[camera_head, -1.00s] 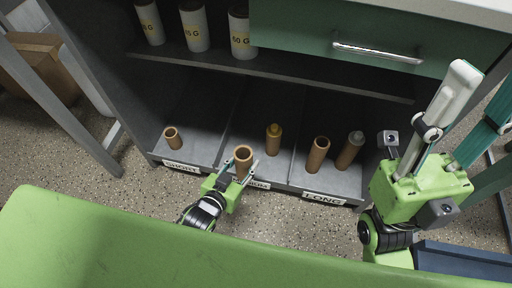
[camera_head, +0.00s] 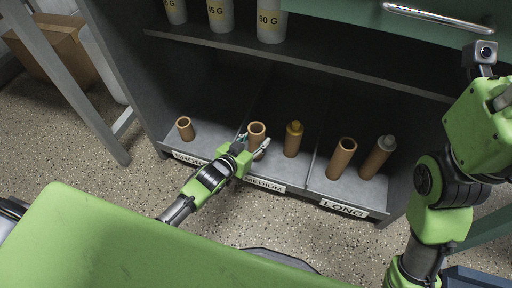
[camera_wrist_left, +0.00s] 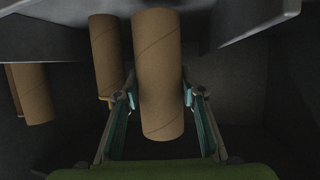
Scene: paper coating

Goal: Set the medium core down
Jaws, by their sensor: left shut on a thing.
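The medium core (camera_head: 257,131) is a brown cardboard tube standing upright at the front of the shelf bay labelled MEDIUM (camera_head: 265,185). My left gripper (camera_head: 254,146) is shut on it, with one finger on each side. In the left wrist view the core (camera_wrist_left: 160,80) is between the two fingers (camera_wrist_left: 159,105). I cannot tell whether its base touches the shelf floor. A second tube with a yellow top (camera_head: 293,139) stands to its right in the same bay. My right gripper's green body (camera_head: 485,125) is at the right edge; its fingertips are out of frame.
A short core (camera_head: 185,129) stands in the left bay. A long core (camera_head: 342,158) and a grey-topped tube (camera_head: 377,157) stand in the bay labelled LONG (camera_head: 343,208). Low dividers separate the bays. An upper shelf (camera_head: 300,63) with labelled cylinders hangs above.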

